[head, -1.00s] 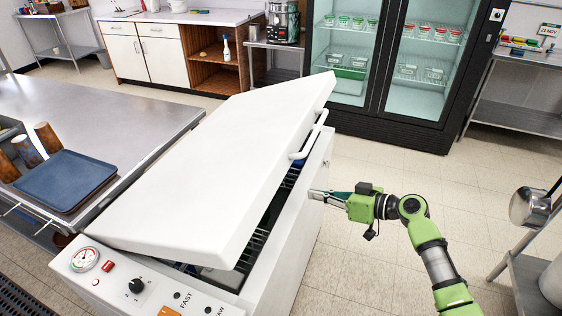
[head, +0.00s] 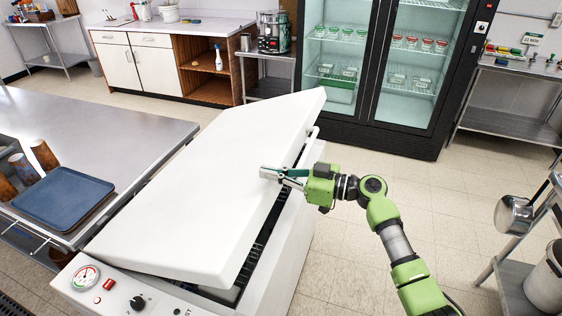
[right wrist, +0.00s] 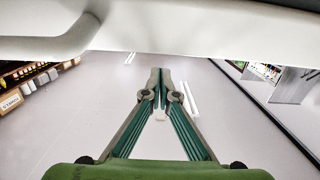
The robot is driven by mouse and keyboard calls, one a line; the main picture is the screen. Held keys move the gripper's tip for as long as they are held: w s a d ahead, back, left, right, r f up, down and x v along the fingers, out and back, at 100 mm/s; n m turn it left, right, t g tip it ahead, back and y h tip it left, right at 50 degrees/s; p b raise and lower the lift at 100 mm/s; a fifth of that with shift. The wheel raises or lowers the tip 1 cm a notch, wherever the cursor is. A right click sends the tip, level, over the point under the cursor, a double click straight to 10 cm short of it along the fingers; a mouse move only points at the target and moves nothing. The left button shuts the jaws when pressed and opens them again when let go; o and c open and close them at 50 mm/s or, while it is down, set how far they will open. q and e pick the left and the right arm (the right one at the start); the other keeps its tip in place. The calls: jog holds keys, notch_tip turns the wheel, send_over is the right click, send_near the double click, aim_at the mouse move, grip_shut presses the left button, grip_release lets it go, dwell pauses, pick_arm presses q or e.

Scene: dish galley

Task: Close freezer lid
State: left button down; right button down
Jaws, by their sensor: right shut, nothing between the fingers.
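The white freezer (head: 287,262) stands in the middle of the head view. Its white lid (head: 200,190) is partly open and tilted, with a dark gap under its right edge. The handle (head: 312,138) on that edge is partly hidden by my right gripper. My right gripper (head: 265,173) is shut and empty, its fingertips overlapping the lid near that edge; I cannot tell if they touch. In the right wrist view, the closed fingertips (right wrist: 160,72) point forward below a white lid edge (right wrist: 200,38), with the curved handle (right wrist: 70,42) at upper left. My left gripper is out of view.
A steel table (head: 110,130) with a blue tray (head: 62,190) and brown cups stands close left of the freezer. A glass-door fridge (head: 345,130) stands behind. A shelf with a pot (head: 515,214) is at right. The floor between is clear.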

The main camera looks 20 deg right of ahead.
jog(key=shift+s+d+f+p, duration=0.15)
jog(key=shift+d+f, duration=0.15)
jog(key=shift+f, duration=0.2)
jog(key=shift+s+d+f+p, duration=0.15)
jog(key=shift+d+f, duration=0.1)
jog(key=shift+f, duration=0.2)
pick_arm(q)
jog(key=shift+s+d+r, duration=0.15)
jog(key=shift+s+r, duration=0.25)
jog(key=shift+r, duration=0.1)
pick_arm(e)
jog(key=shift+f, duration=0.1)
jog(key=shift+a, duration=0.1)
